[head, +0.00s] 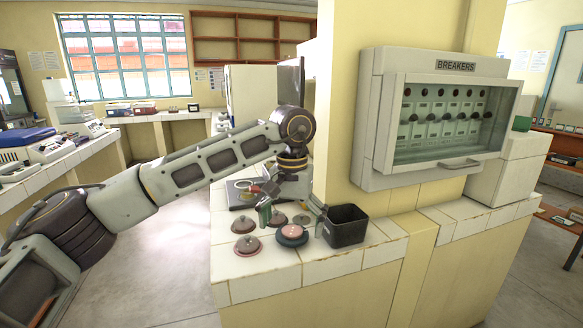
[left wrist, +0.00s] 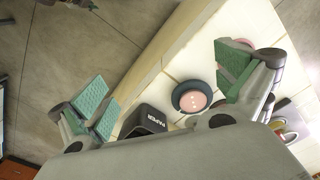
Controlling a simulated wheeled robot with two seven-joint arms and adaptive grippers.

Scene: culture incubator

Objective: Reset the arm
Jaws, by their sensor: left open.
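My left arm reaches in from the left in the head view and bends down over a white-tiled counter (head: 265,268). My left gripper (head: 292,215) is open, its green-padded fingers spread above the counter, with nothing between them. In the left wrist view the open fingers (left wrist: 165,85) stand wide apart. A dark round dish with a pink top (head: 291,234) sits just below the gripper; it also shows between the fingers in the left wrist view (left wrist: 191,97). My right gripper is in neither view.
A black bin (head: 345,227) stands close to the gripper's right finger; the wrist view shows it marked PAPER (left wrist: 146,121). Several lidded round dishes (head: 247,245) lie nearby. A glass-fronted BREAKERS cabinet (head: 437,115) hangs at the right. The floor (head: 165,260) left of the counter is clear.

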